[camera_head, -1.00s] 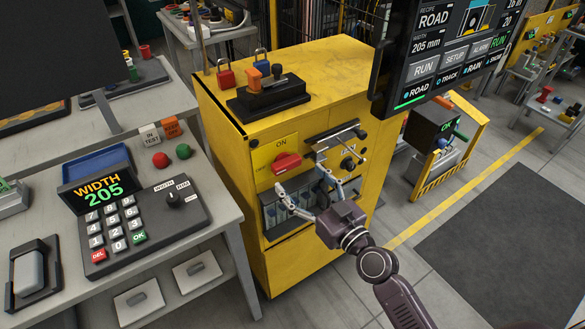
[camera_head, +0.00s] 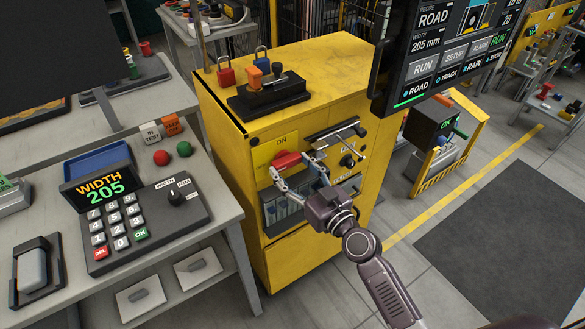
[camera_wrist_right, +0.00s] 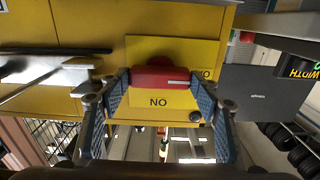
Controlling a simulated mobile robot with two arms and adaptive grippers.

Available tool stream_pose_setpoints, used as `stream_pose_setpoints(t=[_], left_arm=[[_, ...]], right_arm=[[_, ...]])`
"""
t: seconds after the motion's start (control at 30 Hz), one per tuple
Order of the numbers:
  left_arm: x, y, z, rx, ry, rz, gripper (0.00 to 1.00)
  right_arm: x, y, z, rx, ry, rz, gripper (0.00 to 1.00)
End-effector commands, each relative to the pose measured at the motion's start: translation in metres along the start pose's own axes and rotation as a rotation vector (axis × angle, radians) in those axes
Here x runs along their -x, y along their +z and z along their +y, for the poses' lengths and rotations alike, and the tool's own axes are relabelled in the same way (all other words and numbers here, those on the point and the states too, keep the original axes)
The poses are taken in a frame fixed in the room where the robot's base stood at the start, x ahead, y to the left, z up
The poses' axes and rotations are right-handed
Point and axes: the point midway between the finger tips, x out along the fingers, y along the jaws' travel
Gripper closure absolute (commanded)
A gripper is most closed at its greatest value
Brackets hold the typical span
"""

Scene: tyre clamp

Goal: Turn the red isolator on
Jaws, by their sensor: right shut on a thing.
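The red isolator handle (camera_head: 287,159) sits on a yellow plate (camera_head: 272,146) marked "ON" on the front of the yellow cabinet. In the right wrist view the handle (camera_wrist_right: 160,77) lies crosswise in that picture with a pale mark near one end. My right gripper (camera_head: 291,170) is at the handle, with one finger at each end of it. In the right wrist view the fingers of the gripper (camera_wrist_right: 160,85) flank the handle and are shut on it. My left gripper is not in view.
The yellow cabinet (camera_head: 222,117) carries a black switch box (camera_head: 268,98) and padlocks on top. A metal clamp bar (camera_head: 338,130) and a black knob (camera_head: 347,161) are right of the isolator. A bench with a keypad (camera_head: 130,215) stands to the left.

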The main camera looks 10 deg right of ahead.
Motion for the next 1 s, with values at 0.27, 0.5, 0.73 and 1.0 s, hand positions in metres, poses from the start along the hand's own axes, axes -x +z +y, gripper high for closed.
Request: stream_pose_setpoints(t=[0.27, 0.5, 0.73, 1.0], left_arm=[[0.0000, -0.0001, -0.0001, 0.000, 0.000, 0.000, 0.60], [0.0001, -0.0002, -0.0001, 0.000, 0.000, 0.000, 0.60], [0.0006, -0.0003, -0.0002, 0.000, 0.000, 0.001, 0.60], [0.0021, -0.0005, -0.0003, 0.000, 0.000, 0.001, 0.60]], right_arm=[[0.0001, 0.0001, 0.0001, -0.019, 0.000, 0.000, 0.67], [0.0000, -0.0002, 0.0003, -0.125, -0.001, 0.000, 0.67], [-0.0002, -0.0005, -0.0003, -0.317, -0.001, 0.000, 0.67], [-0.0002, -0.0009, 0.0003, -0.573, 0.000, 0.000, 0.67]])
